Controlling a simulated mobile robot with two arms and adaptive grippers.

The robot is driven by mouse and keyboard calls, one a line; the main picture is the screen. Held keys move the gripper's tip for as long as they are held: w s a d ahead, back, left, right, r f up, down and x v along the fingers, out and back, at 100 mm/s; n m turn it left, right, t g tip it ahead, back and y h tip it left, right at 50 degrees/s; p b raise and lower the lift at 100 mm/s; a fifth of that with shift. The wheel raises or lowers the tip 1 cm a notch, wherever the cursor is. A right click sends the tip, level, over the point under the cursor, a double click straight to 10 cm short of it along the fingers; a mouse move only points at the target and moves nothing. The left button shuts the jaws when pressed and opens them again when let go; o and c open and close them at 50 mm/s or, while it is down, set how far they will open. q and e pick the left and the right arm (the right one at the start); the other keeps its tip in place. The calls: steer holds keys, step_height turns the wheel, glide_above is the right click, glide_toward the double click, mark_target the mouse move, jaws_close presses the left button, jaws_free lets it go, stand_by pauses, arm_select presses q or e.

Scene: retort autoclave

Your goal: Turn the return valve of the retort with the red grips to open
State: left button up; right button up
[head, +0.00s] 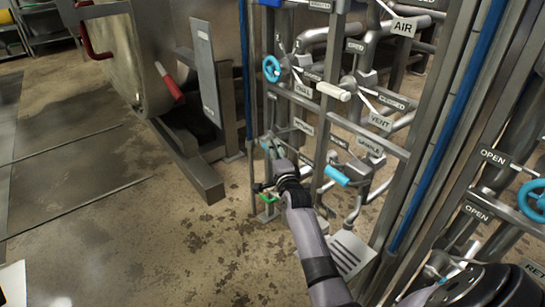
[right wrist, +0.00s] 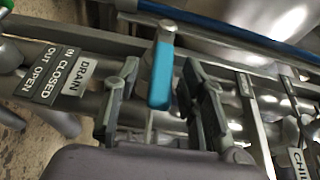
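The retort (head: 115,55) with red grips (head: 169,83) stands at the upper left, beside a rack of pipes and valves. My right gripper (head: 265,172) reaches low into the left side of this rack. In the right wrist view, the right gripper (right wrist: 158,85) is open, with its two fingers apart. A light blue lever handle (right wrist: 161,76) shows between the fingers, closer to the right one; I cannot tell whether they touch. No return label is readable by this handle. A DRAIN sign (right wrist: 77,79) is left of it. My left gripper is not in view.
Another blue lever (head: 337,175) sticks out right of my gripper. A second rack with a blue wheel (head: 532,199) stands at right. The floor at left is clear.

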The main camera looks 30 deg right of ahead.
steer(key=shift+w+d, duration=0.1)
steer(key=shift+w, duration=0.15)
steer(key=shift+c, duration=0.5)
jaws_close()
stand_by(0.4)
